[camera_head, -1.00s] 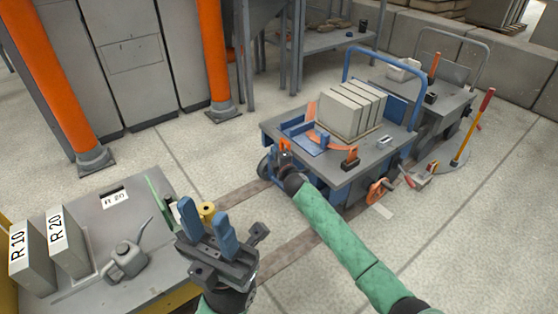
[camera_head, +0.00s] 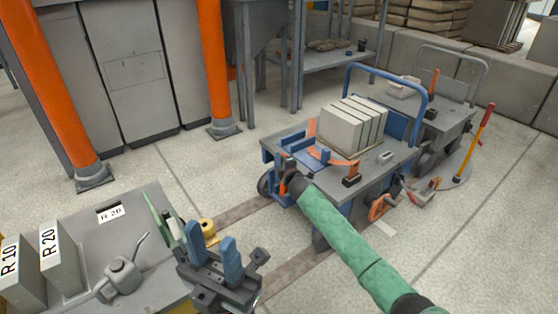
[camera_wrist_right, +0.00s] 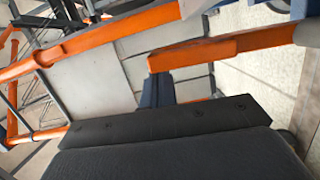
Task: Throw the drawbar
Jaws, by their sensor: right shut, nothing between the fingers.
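A grey-topped cart (camera_head: 375,178) with a blue frame carries orange bars; one orange bar (camera_head: 340,163) lies across its near left part and ends near a dark block. I cannot tell for sure which bar is the drawbar. My right gripper (camera_head: 284,164) is at the cart's left corner, shut and apparently empty. In the right wrist view an orange bar (camera_wrist_right: 220,48) crosses just beyond a dark part of my gripper, and another longer orange bar (camera_wrist_right: 110,32) runs behind it. Contact with either is unclear. My left gripper (camera_head: 215,245) is open and empty, blue fingers apart, by the bench.
Upright grey slabs (camera_head: 352,123) stand on the cart. A second cart (camera_head: 440,122) and a red-handled lever (camera_head: 485,125) are at right. The bench (camera_head: 100,245) at lower left holds an oil can (camera_head: 120,278) and labelled blocks.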

